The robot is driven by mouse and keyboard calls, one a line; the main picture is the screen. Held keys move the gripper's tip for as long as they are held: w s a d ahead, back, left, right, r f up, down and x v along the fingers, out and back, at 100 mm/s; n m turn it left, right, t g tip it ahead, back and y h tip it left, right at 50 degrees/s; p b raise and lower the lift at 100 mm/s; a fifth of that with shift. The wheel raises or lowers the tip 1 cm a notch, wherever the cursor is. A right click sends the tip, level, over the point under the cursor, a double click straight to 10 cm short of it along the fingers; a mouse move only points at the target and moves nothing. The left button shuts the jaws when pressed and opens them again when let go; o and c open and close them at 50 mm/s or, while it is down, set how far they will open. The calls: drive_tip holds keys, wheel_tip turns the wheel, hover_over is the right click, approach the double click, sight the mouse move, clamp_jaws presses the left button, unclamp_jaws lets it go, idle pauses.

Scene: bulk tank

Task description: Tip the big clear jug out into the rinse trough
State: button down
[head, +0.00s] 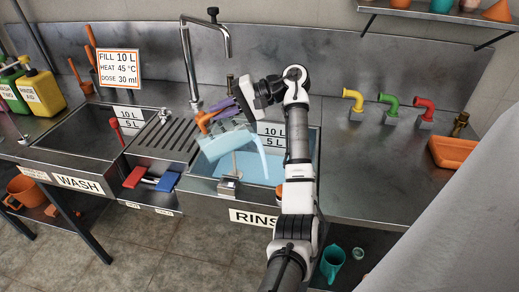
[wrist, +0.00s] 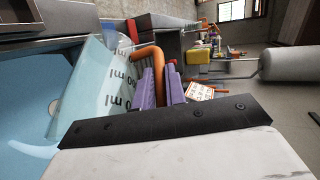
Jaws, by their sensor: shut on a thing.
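The big clear jug (head: 222,142), with an orange handle, is held tilted over the rinse trough (head: 316,150). A pale blue stream (head: 262,155) runs down from its right side towards the trough, where light blue water lies. My gripper (head: 226,108) has purple fingers and is shut on the jug's handle. In the wrist view the orange handle (wrist: 157,62) lies between the purple fingers (wrist: 160,88), and the clear wall of the jug (wrist: 88,85) shows dark "ml" marks. How much liquid is left in the jug I cannot tell.
A tall tap (head: 186,60) stands behind the trough. A ribbed drainer (head: 165,136) and the wash basin (head: 80,132) lie to the left. Yellow, green and red pipe bends (head: 388,104) and an orange tray (head: 453,152) stand on the right counter, with bare steel before them.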

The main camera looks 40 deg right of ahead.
sight(240, 114)
drive_tip(key=shift+s+d+r+y+b, duration=0.1)
drive_tip(key=shift+d+r+y+b, duration=0.2)
drive_tip(key=shift+d, duration=0.45)
drive_tip(key=shift+s+d+r+t, duration=0.1)
drive_tip(key=shift+d+r+t, duration=0.15)
drive_tip(key=shift+d, duration=0.35)
drive_tip(key=shift+d+b, duration=0.1)
drive_tip(key=shift+b, duration=0.2)
drive_tip(key=shift+s+d+f+m+t+y+b, duration=0.15)
drive_tip(key=shift+d+f+m+t+y+b, duration=0.1)
drive_tip(key=shift+d+y+b, duration=0.4)
drive_tip(key=shift+s+d+f+m+t+y+b, duration=0.1)
drive_tip(key=shift+d+m+t+y+b, duration=0.15)
drive_tip(key=shift+d+y+b, duration=0.35)
drive_tip(key=shift+a+r, duration=0.1)
